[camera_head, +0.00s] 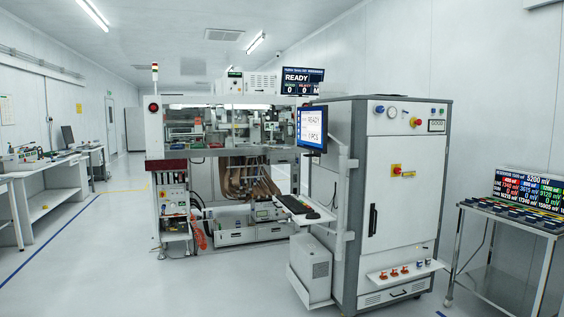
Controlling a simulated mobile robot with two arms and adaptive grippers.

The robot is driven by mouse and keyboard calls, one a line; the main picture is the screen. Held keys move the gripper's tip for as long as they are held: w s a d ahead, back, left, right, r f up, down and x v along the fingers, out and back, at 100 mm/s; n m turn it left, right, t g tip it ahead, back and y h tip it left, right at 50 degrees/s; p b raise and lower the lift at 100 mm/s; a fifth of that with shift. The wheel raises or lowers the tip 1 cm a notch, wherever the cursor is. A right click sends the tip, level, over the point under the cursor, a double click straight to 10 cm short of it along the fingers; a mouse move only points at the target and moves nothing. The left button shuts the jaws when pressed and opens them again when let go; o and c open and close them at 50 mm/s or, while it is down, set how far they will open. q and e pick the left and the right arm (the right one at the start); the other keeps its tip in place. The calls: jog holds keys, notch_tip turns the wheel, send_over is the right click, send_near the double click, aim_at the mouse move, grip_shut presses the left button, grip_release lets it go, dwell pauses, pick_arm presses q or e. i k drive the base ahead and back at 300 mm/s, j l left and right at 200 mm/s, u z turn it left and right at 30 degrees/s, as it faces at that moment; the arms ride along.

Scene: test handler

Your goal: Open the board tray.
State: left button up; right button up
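Neither of my grippers shows in the head view. A test handler (170,152) with an open-fronted work area stands in the middle, with brown cables hanging below it. A tall grey and white cabinet (378,225) stands to its right, with a black vertical door handle (373,219). I cannot tell for certain which part is the board tray. Low drawer-like boxes (235,237) sit under the handler and look shut. A low panel with a dark handle (398,294) at the cabinet's foot also looks shut.
A monitor (312,129) and keyboard shelf (298,212) stick out from the cabinet's left side. A small shelf (408,271) with orange parts juts from its front. A cart (508,217) stands at the right, benches (52,192) at the left. The floor (130,260) at front left is clear.

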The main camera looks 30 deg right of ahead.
aim_at(281, 159)
jog(key=z, duration=0.45)
jog(key=i, duration=3.3)
jog(key=i+j, duration=0.1)
jog(key=i, duration=0.8)
jog(key=i+z, duration=0.1)
jog(key=i, duration=0.75)
jog(key=i+z, duration=0.25)
jog(key=i, duration=0.65)
jog(key=i+j+z, duration=0.1)
jog(key=i+z, duration=0.15)
jog(key=i, duration=0.65)
jog(key=i+z, duration=0.2)
jog(key=i, duration=0.35)
jog(key=i+j+z, duration=0.2)
jog(key=i, duration=0.35)
jog(key=i+j+z, duration=0.2)
jog(key=i, duration=0.35)
jog(key=i+l, duration=0.05)
jog(key=l, duration=0.05)
